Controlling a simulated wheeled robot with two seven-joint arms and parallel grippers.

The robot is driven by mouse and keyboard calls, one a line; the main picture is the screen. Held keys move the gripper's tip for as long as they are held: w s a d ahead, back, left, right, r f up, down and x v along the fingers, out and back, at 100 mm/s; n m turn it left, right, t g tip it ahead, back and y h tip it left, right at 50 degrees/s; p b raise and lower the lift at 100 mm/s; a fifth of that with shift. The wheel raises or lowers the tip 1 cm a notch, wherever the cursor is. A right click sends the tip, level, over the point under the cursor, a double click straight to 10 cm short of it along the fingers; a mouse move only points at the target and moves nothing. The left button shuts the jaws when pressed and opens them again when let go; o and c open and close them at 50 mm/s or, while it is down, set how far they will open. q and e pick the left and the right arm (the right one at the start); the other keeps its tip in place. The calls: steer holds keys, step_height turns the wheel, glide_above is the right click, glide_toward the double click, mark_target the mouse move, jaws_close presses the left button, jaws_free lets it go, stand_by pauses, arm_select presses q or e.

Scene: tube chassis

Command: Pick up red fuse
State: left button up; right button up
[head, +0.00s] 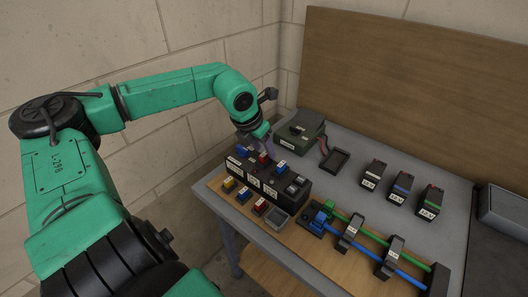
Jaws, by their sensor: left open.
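A red fuse (264,158) shows in the top row of the black fuse block (290,187), between two blue pieces. A second red piece (260,206) sits on the wooden board in front of the block, beside a yellow piece (228,184) and a blue piece (244,195). My left gripper (267,149) points down just above and behind the red fuse in the block. It is open; its fingers are small and partly hidden, and I cannot tell whether they touch the fuse. My right gripper is not in view.
A dark green box (300,131) and a black tray (335,160) stand behind the block. Several black modules (401,187) stand at the right. Green and blue tubes in clamps (350,231) run along the front. A grey bin (505,209) is at the far right.

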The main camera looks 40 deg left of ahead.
arm_select(q)
steer(key=shift+w+f, duration=0.25)
steer(key=shift+f, duration=0.45)
jaws_close()
steer(key=shift+r, duration=0.1)
